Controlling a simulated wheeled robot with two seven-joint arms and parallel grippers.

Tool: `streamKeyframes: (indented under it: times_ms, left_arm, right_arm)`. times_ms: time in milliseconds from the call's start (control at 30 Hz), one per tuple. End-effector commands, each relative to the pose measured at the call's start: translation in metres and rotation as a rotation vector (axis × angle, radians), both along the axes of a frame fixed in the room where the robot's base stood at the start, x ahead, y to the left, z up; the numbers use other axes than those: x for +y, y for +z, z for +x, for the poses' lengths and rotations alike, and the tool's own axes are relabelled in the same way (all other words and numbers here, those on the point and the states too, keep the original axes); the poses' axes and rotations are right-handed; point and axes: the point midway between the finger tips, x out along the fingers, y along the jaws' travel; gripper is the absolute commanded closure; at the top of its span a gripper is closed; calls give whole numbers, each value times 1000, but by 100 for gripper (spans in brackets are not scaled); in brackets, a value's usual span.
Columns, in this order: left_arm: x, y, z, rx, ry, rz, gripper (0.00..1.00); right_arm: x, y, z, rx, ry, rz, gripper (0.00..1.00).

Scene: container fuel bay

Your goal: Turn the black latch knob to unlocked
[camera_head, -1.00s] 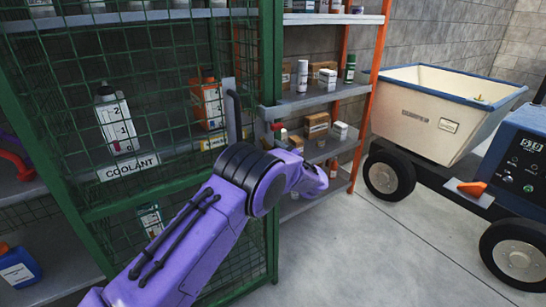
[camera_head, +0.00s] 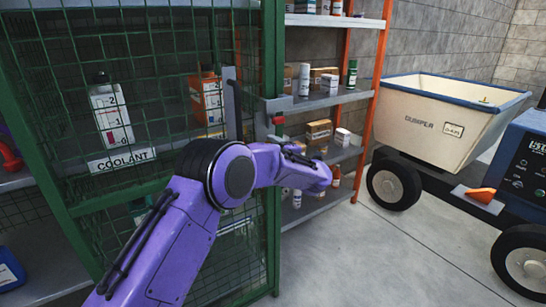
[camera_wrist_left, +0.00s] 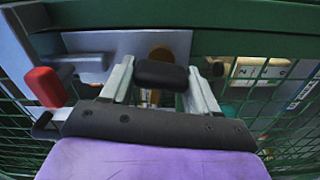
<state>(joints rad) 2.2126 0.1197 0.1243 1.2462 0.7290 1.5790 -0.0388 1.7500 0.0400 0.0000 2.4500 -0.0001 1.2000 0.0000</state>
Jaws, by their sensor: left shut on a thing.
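The black latch knob (camera_wrist_left: 162,75) is in the left wrist view, between the two grey fingers of my left gripper (camera_wrist_left: 160,88), which is shut on it. Behind it is a grey plate (camera_wrist_left: 125,45) on the green cage frame. In the head view my purple left arm reaches across the front of the cage to the post at its right edge. My forearm and wrist hide the knob and fingertips there. I cannot read the latch's locked or unlocked setting. My right gripper is not in view.
A red-tipped handle (camera_wrist_left: 45,87) is close left of my gripper in the wrist view. The green mesh cage (camera_head: 272,220) holds coolant bottles (camera_head: 110,112). An orange-post shelf (camera_head: 372,85) with small boxes stands behind. A cream cart (camera_head: 430,118) is at right; open floor lies between.

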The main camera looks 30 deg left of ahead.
Motion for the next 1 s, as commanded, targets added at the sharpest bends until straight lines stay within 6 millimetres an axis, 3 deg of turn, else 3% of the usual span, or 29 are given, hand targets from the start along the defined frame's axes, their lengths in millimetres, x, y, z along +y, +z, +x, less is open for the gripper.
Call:
streamKeyframes:
  times_ms: [300,933,967,1000]
  left_arm:
    - [0,-3,0,-140,-2,-58,70]
    - [0,-1,0,-184,-1,-75,70]
    - [0,-1,0,-184,-1,-75,37]
    - [0,-1,0,-184,-1,-75,24]
  right_arm:
    - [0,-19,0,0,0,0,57]
    - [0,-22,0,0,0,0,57]
    - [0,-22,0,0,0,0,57]
    - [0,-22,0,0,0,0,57]
